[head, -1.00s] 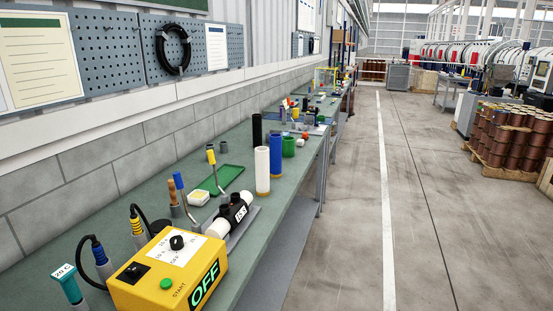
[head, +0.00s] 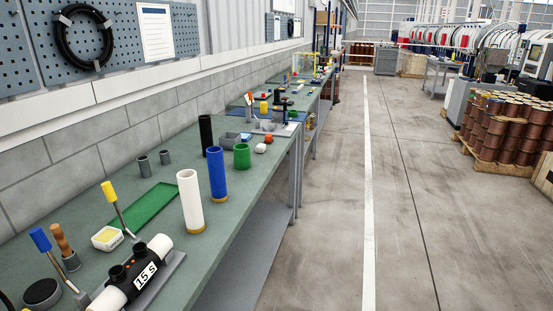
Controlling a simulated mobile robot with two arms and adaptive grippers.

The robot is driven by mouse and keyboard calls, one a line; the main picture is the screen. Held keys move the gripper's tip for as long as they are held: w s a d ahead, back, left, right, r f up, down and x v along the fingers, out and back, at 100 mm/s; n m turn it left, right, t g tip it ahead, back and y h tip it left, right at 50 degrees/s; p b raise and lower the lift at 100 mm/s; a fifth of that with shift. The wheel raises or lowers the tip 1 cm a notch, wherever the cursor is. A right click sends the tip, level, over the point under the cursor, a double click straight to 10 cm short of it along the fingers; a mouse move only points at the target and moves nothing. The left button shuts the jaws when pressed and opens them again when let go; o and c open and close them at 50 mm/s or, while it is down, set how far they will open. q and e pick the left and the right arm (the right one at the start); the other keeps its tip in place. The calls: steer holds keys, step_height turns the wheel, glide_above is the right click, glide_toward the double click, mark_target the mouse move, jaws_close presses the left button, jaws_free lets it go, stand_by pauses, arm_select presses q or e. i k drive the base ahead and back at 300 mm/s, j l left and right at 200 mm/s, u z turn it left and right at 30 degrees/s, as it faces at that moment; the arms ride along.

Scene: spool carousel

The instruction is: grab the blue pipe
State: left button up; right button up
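The blue pipe (head: 217,173) stands upright on the green workbench (head: 255,157), near its aisle-side edge. It has a tan ring at its foot. A white pipe (head: 190,200) stands just in front and to the left of it. A black pipe (head: 206,133) stands behind it, and a short green pipe (head: 242,156) stands to its right, farther back. Neither of my grippers shows in the head view.
A black fitting marked "15 S" (head: 138,268) lies near the front on a grey holder. A green tray (head: 148,206), a yellow-handled tool (head: 112,198) and a sponge dish (head: 107,237) lie left of the pipes. The aisle floor (head: 325,215) at right is clear.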

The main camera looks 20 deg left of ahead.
mark_target(215, 154)
steer(key=i+u, duration=0.2)
steer(key=i, duration=0.3)
steer(key=i+l+u, duration=0.2)
steer(key=i, duration=0.3)
steer(key=i+l+u, duration=0.2)
steer(key=i, duration=0.3)
